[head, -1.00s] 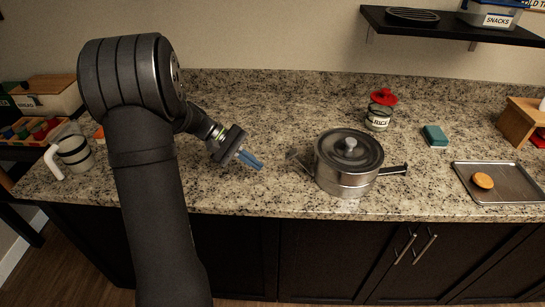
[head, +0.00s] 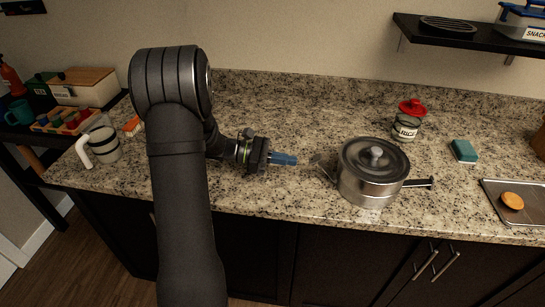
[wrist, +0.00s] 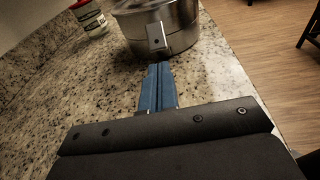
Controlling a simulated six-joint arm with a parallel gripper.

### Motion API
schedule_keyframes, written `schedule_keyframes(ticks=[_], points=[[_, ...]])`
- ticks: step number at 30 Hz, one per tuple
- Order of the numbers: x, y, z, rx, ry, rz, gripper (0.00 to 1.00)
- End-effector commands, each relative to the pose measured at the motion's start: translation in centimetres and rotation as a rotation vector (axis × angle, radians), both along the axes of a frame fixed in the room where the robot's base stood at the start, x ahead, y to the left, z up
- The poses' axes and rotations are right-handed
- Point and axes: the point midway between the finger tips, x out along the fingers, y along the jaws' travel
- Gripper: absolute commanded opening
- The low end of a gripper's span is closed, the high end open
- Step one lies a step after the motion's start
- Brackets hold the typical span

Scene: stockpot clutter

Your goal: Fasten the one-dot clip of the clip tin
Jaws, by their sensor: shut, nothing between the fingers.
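A round steel pot-like tin (head: 362,190) with a lid and a knob stands on the counter right of my gripper. A flat metal plate (head: 323,165) sticks out from its left side. In the wrist view the tin (wrist: 182,25) is straight ahead, and the plate (wrist: 156,37) facing me carries a single dark dot; it looks like the one-dot clip. My gripper (head: 296,160), with blue fingers, is shut and empty. Its tips (wrist: 158,66) point at the plate, a small gap short of it.
A red-lidded rice jar (head: 407,122) and a green sponge (head: 464,151) stand behind and right of the tin. A tray (head: 495,205) holds an orange disc at far right. A shelf holds a snacks box (head: 523,22).

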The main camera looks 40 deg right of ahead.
Motion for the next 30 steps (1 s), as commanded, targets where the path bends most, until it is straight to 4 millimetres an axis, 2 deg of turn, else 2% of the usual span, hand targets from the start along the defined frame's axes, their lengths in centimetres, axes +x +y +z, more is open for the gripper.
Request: schedule_keyframes(ticks=[3,8,30], points=[[-1.1,-1.2,-0.2,0.000,-0.001,-0.003,0.00],[-1.7,-2.0,-0.4,0.000,-0.001,0.000,0.00],[-2.0,-2.3,0.4,0.045,-0.043,0.000,0.00]])
